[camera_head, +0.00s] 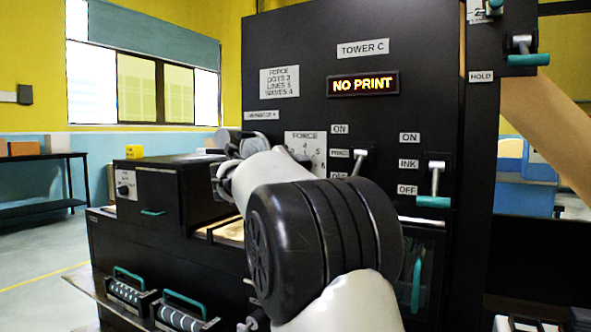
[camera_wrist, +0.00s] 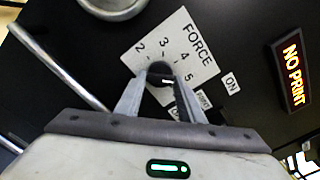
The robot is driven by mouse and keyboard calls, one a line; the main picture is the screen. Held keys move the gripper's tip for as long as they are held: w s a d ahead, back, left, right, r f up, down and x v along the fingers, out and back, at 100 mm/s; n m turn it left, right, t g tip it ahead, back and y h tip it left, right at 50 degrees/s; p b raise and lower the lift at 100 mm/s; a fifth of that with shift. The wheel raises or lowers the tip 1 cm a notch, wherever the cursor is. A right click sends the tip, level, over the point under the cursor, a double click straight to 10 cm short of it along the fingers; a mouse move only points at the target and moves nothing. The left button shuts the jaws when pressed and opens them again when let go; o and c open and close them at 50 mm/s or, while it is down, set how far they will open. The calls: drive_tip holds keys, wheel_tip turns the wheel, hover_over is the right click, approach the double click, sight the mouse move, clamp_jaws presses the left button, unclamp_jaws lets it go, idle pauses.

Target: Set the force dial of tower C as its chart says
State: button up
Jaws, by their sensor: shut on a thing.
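The tower C force dial is a small dark knob (camera_wrist: 160,68) on a white FORCE plate (camera_wrist: 200,36) with figures 2, 3, 4 and 5 readable. My gripper (camera_wrist: 160,86) is shut on the knob, one finger on each side. A small white mark on the knob lies on the side toward the 5; its exact reading is hard to tell. In the head view the FORCE plate (camera_head: 303,138) shows partly, and my arm hides the gripper and knob. The chart (camera_head: 279,82) reads dots 3, lines 5, waves 4.
A lit NO PRINT sign (camera_head: 363,84) is on the panel under the TOWER C label (camera_head: 363,48). An ink lever (camera_head: 434,185) stands right of my arm. Patterned rollers (camera_head: 182,312) lie in the low front rack. A metal bar (camera_wrist: 60,68) crosses close left of my gripper.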

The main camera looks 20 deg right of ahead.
drive_tip(key=o, duration=1)
drive_tip(key=shift+o, duration=0.2)
drive_tip(key=shift+a, duration=0.1)
drive_tip(key=v, duration=1.7)
drive_tip(key=shift+p, duration=0.35)
drive_tip(key=shift+s+a, duration=0.1)
drive_tip(key=shift+s, duration=0.05)
